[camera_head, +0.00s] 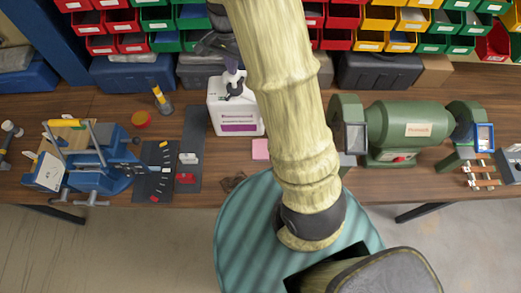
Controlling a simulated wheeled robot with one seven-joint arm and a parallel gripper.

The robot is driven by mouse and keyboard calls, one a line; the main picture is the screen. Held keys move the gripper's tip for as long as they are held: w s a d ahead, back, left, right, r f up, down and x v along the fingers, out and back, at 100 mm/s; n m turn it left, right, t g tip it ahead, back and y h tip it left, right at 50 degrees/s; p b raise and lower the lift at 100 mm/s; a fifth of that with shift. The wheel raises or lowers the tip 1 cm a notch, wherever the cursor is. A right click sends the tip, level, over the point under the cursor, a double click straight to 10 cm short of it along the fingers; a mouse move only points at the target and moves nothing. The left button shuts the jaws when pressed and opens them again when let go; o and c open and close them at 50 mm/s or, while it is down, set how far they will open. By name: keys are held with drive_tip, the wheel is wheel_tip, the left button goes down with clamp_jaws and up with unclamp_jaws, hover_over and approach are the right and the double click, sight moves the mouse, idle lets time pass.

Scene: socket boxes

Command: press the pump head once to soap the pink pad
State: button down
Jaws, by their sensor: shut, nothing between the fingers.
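A white jug (226,121) with a purple label stands upright towards the back of the workbench. Its pump head (234,84) is on top, small and partly obscured. The pink pad (261,149) lies flat on the wood in front of the jug, a little to its right. My gripper (229,66) is dark and shows at the left of my arm, shut and empty, just above the pump head. I cannot tell whether its tips touch the pump head. No soap can be made out on the pad.
A green bench grinder (409,130) stands to the right. Coloured bins (158,19) line the back. My arm hides part of the bench's middle.

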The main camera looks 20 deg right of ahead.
drive_tip(key=shift+f, duration=0.4)
drive_tip(key=shift+r, duration=0.1)
drive_tip(key=shift+r+p, duration=1.7)
drive_tip(key=shift+r, duration=0.15)
wheel_tip(320, 180, up, 6)
drive_tip(key=p, duration=0.5)
